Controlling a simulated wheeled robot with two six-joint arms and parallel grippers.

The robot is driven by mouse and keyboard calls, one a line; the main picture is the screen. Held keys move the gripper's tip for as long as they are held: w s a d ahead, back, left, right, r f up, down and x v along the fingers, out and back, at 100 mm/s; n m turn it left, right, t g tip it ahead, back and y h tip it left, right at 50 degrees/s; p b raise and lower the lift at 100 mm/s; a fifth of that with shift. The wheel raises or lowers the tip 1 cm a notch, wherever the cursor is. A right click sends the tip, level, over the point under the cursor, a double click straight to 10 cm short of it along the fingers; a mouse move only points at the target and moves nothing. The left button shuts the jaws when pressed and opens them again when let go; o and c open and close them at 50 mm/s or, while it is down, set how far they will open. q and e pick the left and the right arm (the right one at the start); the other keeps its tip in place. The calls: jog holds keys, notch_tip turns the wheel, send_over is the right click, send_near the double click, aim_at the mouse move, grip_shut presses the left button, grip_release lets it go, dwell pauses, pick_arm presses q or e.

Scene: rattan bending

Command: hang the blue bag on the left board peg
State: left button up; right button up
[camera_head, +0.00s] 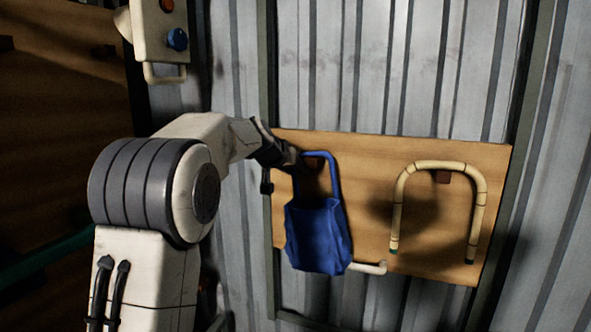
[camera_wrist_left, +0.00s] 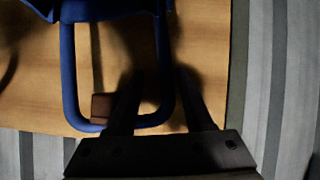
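The blue bag (camera_head: 318,235) hangs upright, slightly tilted, in front of the left half of the wooden board (camera_head: 370,230). Its blue handle loop (camera_wrist_left: 68,75) surrounds the brown left peg (camera_wrist_left: 101,107) in the left wrist view. The peg shows dark inside the loop in the head view (camera_head: 311,178). My left gripper (camera_head: 292,157) is at the upper left of the handle. In the left wrist view its dark fingers (camera_wrist_left: 157,85) stand apart, one on each side of one handle leg, with gaps visible. My right gripper is in neither view.
A bent cane piece (camera_head: 440,165) hangs over the right board peg (camera_head: 442,177). A pale rod end (camera_head: 370,268) sticks out beside the bag's lower right. A control box (camera_head: 160,30) with a blue knob is at upper left. The corrugated wall (camera_head: 400,70) stands behind the board.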

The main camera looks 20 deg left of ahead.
pick_arm(q)
jog(key=b+v, duration=0.4)
jog(key=v, duration=0.6)
jog(key=shift+s+r, duration=0.2)
jog(key=shift+s, duration=0.1)
jog(key=s+b, duration=0.5)
jog(key=s, duration=0.3)
jog(key=shift+s+a, duration=0.2)
jog(key=shift+s, duration=0.2)
dwell(0.4)
